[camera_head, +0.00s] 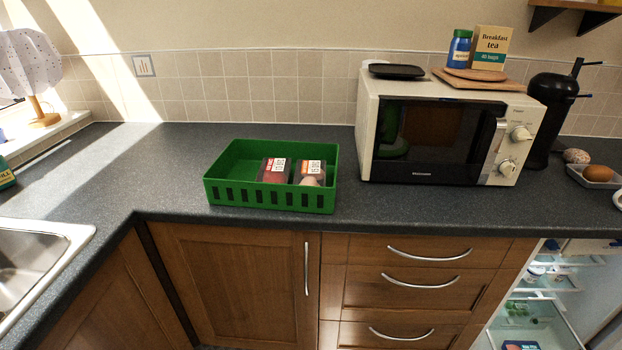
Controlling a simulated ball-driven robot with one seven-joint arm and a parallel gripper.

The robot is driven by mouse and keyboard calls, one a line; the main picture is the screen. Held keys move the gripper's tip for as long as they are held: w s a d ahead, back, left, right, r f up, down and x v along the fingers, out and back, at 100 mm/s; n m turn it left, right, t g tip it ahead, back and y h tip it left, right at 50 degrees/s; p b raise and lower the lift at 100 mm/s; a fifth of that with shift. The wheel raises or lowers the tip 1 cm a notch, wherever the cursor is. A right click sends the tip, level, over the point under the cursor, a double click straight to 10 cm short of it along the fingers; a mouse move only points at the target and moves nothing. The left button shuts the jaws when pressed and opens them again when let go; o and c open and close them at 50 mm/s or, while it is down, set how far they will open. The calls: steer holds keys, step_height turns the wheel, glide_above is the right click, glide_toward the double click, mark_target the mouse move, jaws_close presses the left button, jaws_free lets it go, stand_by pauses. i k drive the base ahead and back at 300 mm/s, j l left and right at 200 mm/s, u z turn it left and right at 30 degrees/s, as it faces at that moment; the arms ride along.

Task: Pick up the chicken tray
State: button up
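A green basket (232,191) with slotted sides stands on the dark countertop, left of the microwave. Two small meat trays with white and red labels lie side by side inside it, toward its right end. The right tray (311,180) shows paler pinkish contents and looks like the chicken tray, though its label is too small to read. The left tray (274,177) looks darker red. The basket's front wall hides the lower parts of both trays. My gripper is not in view.
A white microwave (369,127) stands right of the basket, with a wooden board and tea box (492,47) on top. A sink (35,250) is at left. An open fridge (540,300) shows lower right. Counter left of the basket is clear.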

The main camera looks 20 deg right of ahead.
mark_target(310, 172)
steer(key=i+u, duration=0.2)
steer(key=i, duration=0.25)
steer(key=i+l+u, duration=0.2)
steer(key=i, duration=0.25)
steer(key=i+j, duration=0.05)
steer(key=j, duration=0.05)
